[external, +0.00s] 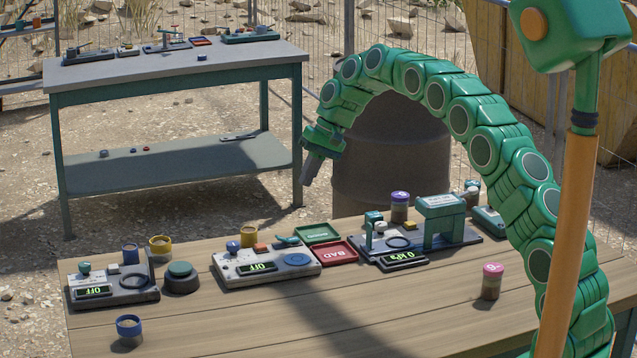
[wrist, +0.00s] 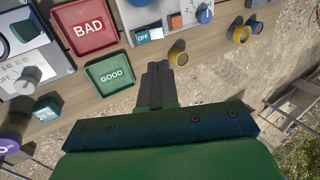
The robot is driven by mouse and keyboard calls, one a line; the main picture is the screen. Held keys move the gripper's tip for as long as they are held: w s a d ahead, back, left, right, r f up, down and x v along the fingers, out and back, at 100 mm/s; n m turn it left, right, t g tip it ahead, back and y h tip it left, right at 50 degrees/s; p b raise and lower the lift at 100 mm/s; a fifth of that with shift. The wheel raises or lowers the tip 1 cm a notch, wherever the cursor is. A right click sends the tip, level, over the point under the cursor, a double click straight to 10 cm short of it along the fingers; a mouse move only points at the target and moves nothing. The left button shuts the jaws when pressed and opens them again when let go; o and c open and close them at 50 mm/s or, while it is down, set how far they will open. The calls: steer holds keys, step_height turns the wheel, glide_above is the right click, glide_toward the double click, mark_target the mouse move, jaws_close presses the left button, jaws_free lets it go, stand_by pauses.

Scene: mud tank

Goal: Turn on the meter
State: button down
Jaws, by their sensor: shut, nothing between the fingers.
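Two devices on the wooden table show OFF on their displays. The other is the grey left device (external: 128,290). I cannot tell which is the meter. A third display, on the right device (external: 403,259), reads 0 kPa. My gripper (external: 305,182) is shut and empty, raised above the table's back edge; its closed fingers show in the wrist view (wrist: 158,68).
A green GOOD tray (external: 318,233) and a red BAD tray (external: 335,252) lie between the middle and right devices. Several small jars stand around, including a pink-lidded one (external: 491,281). A dark barrel (external: 385,165) stands behind the table. The front of the table is mostly clear.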

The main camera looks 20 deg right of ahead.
mark_target(280, 238)
steer(key=x, duration=1.4)
steer(key=shift+a+f+h, duration=0.15)
steer(key=shift+a+h, duration=0.15)
steer(key=shift+h, duration=0.2)
steer(key=shift+d, duration=0.2)
steer(key=shift+d, duration=0.65)
